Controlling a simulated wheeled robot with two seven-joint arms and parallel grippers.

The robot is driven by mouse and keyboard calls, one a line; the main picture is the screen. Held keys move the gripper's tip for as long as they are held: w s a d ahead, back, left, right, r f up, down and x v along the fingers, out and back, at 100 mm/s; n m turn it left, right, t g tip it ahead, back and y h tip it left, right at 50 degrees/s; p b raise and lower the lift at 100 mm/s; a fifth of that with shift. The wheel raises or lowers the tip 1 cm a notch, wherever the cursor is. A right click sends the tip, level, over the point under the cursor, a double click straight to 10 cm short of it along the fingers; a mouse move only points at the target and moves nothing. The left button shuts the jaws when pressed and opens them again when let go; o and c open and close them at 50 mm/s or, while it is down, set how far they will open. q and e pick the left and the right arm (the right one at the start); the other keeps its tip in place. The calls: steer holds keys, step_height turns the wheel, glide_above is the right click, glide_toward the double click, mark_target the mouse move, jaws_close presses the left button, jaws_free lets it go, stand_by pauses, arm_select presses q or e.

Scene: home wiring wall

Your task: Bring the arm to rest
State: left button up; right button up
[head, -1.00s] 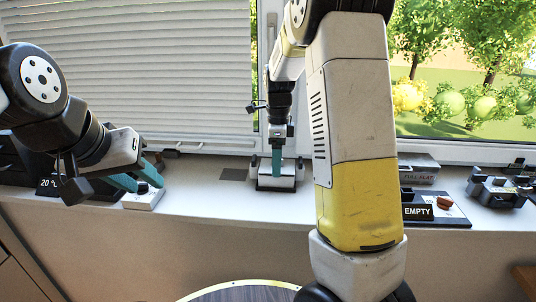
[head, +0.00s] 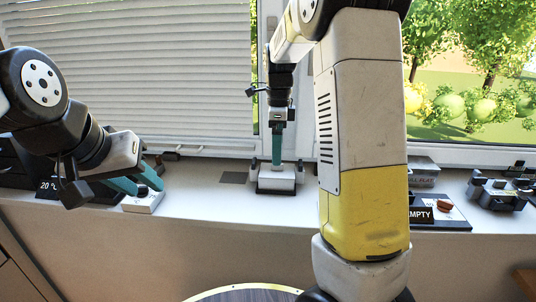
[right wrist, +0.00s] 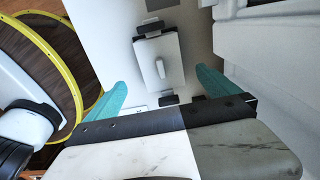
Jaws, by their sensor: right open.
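My right arm (head: 362,130) crosses the middle of the head view. Its gripper (head: 277,163) points down with teal fingers, just above or behind a small white device (head: 277,182) on the sill. In the right wrist view the fingers of this gripper (right wrist: 161,78) are spread and empty, and the white device (right wrist: 150,72) with its raised lever shows between and beyond them. My left gripper (head: 148,186) is at the left with its teal fingers apart, close to a small white box with a dark knob (head: 145,200). Contact there cannot be told.
The white sill (head: 225,207) runs under the window and blind (head: 130,70). A round yellow-rimmed table (head: 250,293) is below. The sill between my grippers is mostly clear.

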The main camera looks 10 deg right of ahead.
steer(key=shift+r, duration=0.75)
steer(key=s+a+r+n+t+y, duration=0.1)
steer(key=s+r+n+t, duration=0.2)
steer(key=s+n, duration=0.8)
steer(key=s+a+r+n+t+y, duration=0.1)
steer(key=s+r+n+t, duration=0.2)
steer(key=s+n, duration=0.7)
steer(key=s, duration=0.3)
steer(key=shift+a+n, duration=0.15)
steer(key=shift+n, duration=0.25)
